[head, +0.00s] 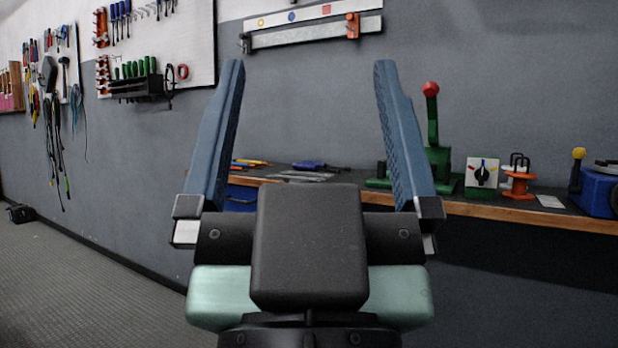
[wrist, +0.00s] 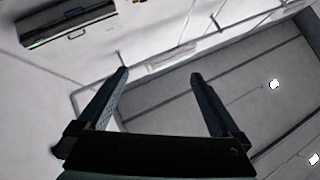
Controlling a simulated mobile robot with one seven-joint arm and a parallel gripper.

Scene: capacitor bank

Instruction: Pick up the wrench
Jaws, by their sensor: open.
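No wrench shows clearly in the wrist view.
On the bench are a blue-handled tool (head: 312,165), a green lever press (head: 432,130) with a red knob, a white switch box (head: 481,173), an orange spool (head: 519,184) and a blue device (head: 598,190). Tool boards hang on the wall. Grey floor (head: 80,290) at left is mostly clear.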

